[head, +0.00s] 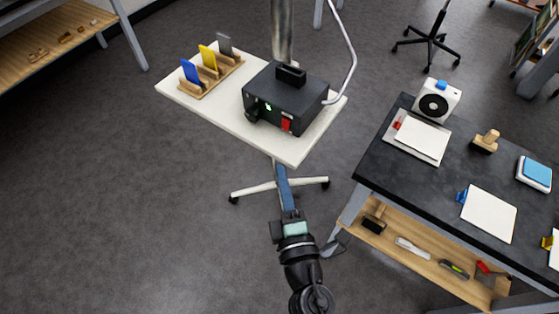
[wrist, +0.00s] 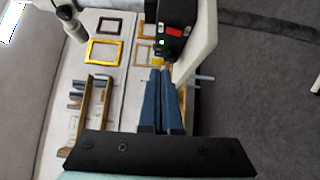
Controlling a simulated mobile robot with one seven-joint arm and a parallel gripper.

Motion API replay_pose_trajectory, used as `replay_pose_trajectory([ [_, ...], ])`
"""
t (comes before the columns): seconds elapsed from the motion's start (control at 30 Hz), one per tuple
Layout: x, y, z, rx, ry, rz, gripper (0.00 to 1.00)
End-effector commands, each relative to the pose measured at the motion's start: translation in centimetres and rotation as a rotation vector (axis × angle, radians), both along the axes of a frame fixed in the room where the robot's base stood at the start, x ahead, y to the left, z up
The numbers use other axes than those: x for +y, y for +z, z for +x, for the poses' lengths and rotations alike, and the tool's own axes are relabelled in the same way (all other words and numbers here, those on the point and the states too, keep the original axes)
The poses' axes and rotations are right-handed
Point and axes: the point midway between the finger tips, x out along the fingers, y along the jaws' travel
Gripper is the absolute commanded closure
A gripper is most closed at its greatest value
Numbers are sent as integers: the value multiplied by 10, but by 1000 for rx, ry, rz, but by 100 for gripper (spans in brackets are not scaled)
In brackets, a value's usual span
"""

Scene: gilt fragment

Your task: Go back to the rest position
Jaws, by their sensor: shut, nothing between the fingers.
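My gripper (head: 282,170) is in the lower middle of the head view, its blue fingers pointing up the picture toward the white cart (head: 292,150). In the wrist view the two blue fingers (wrist: 162,72) lie together with nothing held between them. In that view the fingertips appear just below the black box with a red switch (wrist: 174,30); I cannot tell how far apart they are. My arm runs down to the bottom edge of the head view.
On the cart stand the black box (head: 285,97) and a wooden rack (head: 212,76) with blue, yellow and grey pieces. A dark workbench (head: 400,173) with a lower shelf stands at right. Several frames (wrist: 104,52) show in the wrist view. Open floor (head: 120,200) lies at left.

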Motion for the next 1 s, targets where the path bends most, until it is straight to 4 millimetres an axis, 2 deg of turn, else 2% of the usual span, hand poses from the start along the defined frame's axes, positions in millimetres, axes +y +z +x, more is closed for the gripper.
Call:
replay_pose_trajectory([
  [0.2, -2, 1, -9, 0, 0, -1, 100],
  [0.77, -2, 3, -8, -4, -2, 2, 100],
  [0.87, -4, 20, 1, -36, -20, 34, 100],
  [0.97, -11, 65, 19, -118, -58, 121, 100],
  [1.0, -15, 91, 27, -163, -77, 175, 100],
])
